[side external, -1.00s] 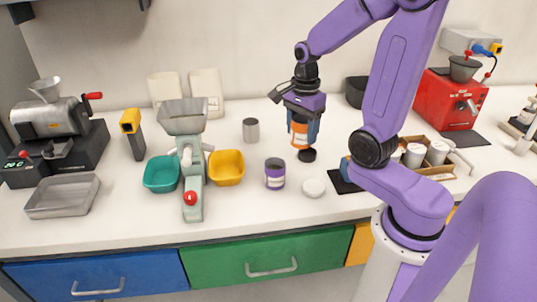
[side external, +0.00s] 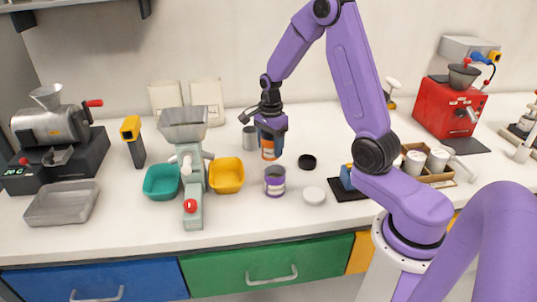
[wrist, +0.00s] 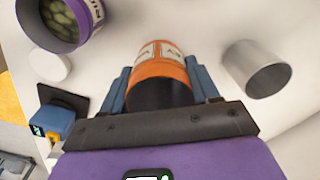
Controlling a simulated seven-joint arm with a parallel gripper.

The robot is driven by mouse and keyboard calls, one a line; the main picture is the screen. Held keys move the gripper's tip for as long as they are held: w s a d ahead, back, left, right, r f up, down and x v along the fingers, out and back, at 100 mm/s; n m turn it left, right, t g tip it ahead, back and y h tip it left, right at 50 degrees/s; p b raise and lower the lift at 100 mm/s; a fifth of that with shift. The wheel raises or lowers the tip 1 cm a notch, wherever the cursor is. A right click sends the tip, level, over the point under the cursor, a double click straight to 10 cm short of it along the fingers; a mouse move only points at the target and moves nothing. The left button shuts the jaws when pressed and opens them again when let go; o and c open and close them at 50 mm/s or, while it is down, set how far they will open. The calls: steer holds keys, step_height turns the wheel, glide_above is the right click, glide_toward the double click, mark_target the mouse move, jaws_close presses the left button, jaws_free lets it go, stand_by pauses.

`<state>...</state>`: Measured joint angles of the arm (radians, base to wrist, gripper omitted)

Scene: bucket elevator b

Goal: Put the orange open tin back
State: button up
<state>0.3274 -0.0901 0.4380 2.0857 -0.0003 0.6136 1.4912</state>
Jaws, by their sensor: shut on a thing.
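My gripper (side external: 268,143) is shut on the orange tin (side external: 268,154), with a blue finger on either side of it. The tin has a pale label band and hangs roughly upright, just behind the purple tin in the side view. In the wrist view the orange tin (wrist: 160,70) shows its dark open mouth between the fingers (wrist: 160,84); its contents cannot be made out. That purple tin (wrist: 62,22) is open, with green contents.
A grey metal cup (side external: 249,139) stands close behind and left of the held tin. A black round lid or dish (side external: 306,162) and a white disc (side external: 313,195) lie to the right. A yellow bin (side external: 226,176) stands left. A black mat (side external: 347,190) lies farther right.

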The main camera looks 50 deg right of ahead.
mark_target(269, 155)
steer(key=shift+w+f, duration=0.3)
steer(key=shift+f, duration=0.1)
steer(key=shift+w+d+f, duration=0.1)
steer(key=shift+w+f, duration=0.05)
steer(key=shift+f, duration=1.55)
steer(key=o, duration=1.5)
steer(key=shift+f, duration=0.15)
step_height(269, 155, up, 12)
steer(key=s+a+r+n, duration=0.2)
steer(key=s+a+n, duration=0.1)
steer(key=a+n, duration=0.45)
steer(key=s+a+r+n, duration=0.1)
steer(key=s+a+n, duration=0.9)
steer(key=s+n, duration=1.45)
steer(key=s, duration=0.1)
steer(key=shift+s+f, duration=0.2)
